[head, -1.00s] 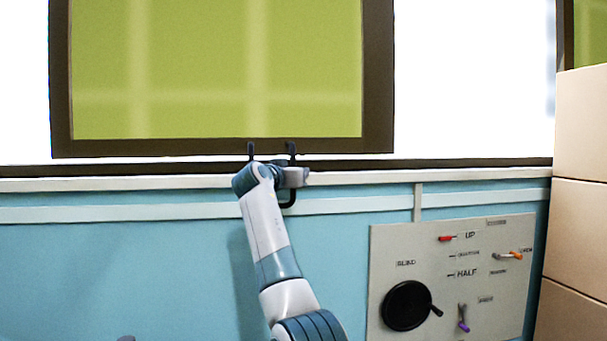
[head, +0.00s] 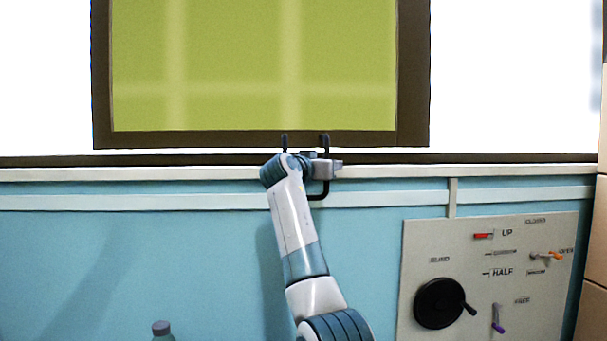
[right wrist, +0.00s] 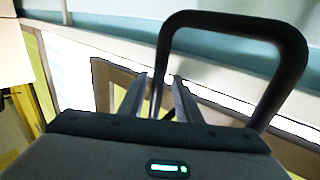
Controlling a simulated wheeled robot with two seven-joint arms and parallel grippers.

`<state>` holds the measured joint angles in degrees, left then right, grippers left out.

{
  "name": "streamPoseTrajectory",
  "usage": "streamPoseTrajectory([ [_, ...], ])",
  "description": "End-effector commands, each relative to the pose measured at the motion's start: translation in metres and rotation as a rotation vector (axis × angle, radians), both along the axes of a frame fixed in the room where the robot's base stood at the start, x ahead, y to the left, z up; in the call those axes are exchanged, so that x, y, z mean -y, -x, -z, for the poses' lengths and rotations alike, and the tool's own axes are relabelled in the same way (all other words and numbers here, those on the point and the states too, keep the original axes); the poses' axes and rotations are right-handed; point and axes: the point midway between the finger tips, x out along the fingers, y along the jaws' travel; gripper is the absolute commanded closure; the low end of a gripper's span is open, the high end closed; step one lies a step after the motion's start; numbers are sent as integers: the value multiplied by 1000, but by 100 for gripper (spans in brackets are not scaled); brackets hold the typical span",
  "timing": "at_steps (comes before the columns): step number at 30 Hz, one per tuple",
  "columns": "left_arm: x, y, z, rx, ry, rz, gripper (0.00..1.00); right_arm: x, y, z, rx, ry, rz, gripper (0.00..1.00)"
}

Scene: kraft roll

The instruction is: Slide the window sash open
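The window sash (head: 412,75) is a dark brown frame around a green pane, upright above the sill. It also shows in the right wrist view (right wrist: 112,82). My left gripper is not in view.
A pale sill (head: 120,174) runs under the window above a blue wall (head: 120,260). A grey control panel (head: 545,310) with a black crank wheel (head: 438,303) and small levers is at lower right. Stacked boxes (head: 602,130) stand at the right edge.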

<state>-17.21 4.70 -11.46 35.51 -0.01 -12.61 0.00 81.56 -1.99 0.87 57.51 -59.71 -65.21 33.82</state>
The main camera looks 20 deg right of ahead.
Motion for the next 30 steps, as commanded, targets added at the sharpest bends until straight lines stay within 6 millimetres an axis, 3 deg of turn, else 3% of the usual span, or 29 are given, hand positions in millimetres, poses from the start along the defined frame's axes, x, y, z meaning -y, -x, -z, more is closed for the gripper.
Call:
streamPoseTrajectory([
  [18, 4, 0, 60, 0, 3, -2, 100, -94, 73, 4, 3, 0, -7, 69],
  [24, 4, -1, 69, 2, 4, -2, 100, -115, 91, 3, 1, 0, -6, 69],
  [30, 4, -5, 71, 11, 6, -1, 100, -123, 98, 1, 0, 1, -5, 69],
])
